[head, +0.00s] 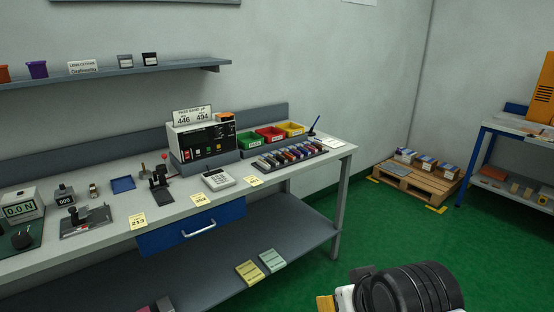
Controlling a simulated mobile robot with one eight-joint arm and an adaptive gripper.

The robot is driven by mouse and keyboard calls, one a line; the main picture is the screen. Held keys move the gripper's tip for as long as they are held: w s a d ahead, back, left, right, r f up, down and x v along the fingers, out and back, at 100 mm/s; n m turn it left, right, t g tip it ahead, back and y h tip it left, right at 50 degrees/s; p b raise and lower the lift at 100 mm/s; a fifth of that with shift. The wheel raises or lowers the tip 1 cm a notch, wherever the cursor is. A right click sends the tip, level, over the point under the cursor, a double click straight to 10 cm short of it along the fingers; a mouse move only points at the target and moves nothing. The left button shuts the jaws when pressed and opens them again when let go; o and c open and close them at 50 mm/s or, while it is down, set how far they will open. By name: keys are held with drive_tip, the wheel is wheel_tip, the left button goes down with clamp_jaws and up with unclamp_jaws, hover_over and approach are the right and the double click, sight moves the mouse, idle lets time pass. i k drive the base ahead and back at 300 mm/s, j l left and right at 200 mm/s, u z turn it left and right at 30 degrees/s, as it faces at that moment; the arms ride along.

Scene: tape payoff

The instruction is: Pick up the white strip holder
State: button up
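I cannot pick out the white strip holder with certainty. A white keypad-like box (218,180) lies on the workbench, in front of a black-and-white instrument (205,137). A white display card (192,116) stands on top of that instrument. A dark rack (290,155) with a row of small coloured pieces lies to the right on the bench. Part of my arm, black and white, shows at the bottom right, apart from the bench. My gripper's fingers are not seen.
Green, red and yellow bins (270,134) stand at the bench's back right. A blue drawer (192,229) hangs under the bench top (110,240). Yellow and green packets (260,266) lie on the lower shelf. A pallet (417,181) with boxes stands at the back right. Green floor (400,235) is clear between.

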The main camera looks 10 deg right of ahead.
sight(263, 164)
drive_tip(key=i+j, duration=0.25)
drive_tip(key=i, duration=0.35)
drive_tip(key=i+j+u, duration=0.15)
drive_tip(key=i, duration=0.4)
drive_tip(key=i+j, duration=0.25)
drive_tip(key=i, duration=0.35)
drive_tip(key=u, duration=0.05)
